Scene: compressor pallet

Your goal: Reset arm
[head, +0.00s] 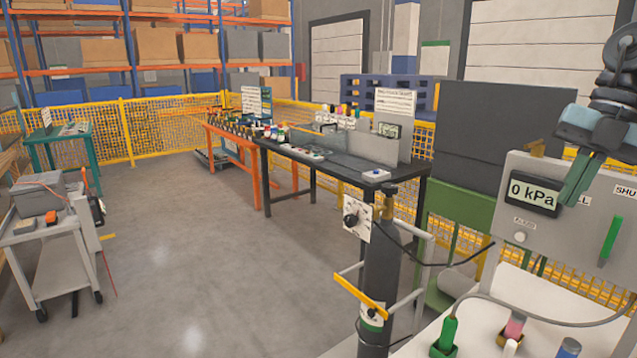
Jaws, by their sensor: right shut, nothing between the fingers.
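My right gripper (572,190) comes in from the upper right corner. Its fingers are together and empty, pointing down in front of the grey control panel (552,240). The fingertips overlap the panel's right side of the display (533,194), which reads 0 kPa. I cannot tell whether they touch the panel. The gripper hides part of a label on the panel. My left gripper is not in view.
A green handle (609,238) is on the panel's right. Below, a white surface (478,318) holds a green-topped item (446,336). A dark cylinder (379,270) with a yellow lever (360,294) stands left of it. The floor (190,260) further left is clear.

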